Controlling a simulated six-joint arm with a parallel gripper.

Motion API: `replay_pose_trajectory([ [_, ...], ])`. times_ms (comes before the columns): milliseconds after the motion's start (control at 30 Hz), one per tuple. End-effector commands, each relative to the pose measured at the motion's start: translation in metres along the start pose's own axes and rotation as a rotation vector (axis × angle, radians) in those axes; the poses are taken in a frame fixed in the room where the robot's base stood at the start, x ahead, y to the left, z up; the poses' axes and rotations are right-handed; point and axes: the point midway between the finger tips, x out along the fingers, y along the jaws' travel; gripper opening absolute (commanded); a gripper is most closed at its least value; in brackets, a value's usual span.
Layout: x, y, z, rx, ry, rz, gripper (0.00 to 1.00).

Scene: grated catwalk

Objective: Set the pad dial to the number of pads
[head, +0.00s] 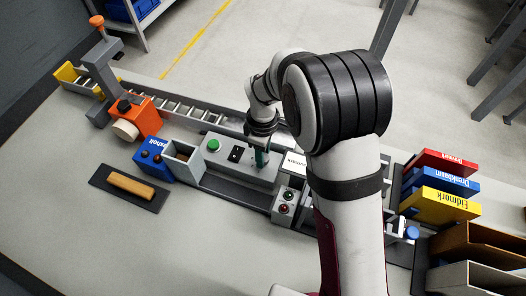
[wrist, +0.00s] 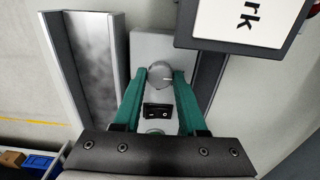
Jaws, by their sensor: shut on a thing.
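A grey control panel (head: 205,160) lies under my gripper (head: 261,158) in the head view. It bears a green button (head: 213,145) and a small black switch plate (head: 236,153). In the wrist view, the two green fingers of my gripper (wrist: 160,78) are shut on a round grey dial knob (wrist: 160,72). The black switch plate (wrist: 158,111) shows between the fingers. In the head view the knob is hidden by the gripper. I cannot make out any dial numbers or identify the pads.
A white sign (wrist: 245,18) stands close beside the fingers. A roller conveyor (head: 190,107) runs behind the panel. An orange machine (head: 142,117), blue box (head: 153,160) and open grey bin (head: 182,160) stand left; red, blue and yellow labelled bins (head: 440,205) stand right. The front left table is mostly clear.

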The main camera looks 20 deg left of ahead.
Motion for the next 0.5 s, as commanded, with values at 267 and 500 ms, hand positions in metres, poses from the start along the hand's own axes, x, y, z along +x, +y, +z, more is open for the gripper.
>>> replay_pose_trajectory([
  [267, -0.0004, 0.0001, -0.0001, 0.017, 0.000, 0.000, 0.00],
  [500, -0.0003, 0.0001, -0.0004, 0.130, 0.001, 0.000, 0.00],
])
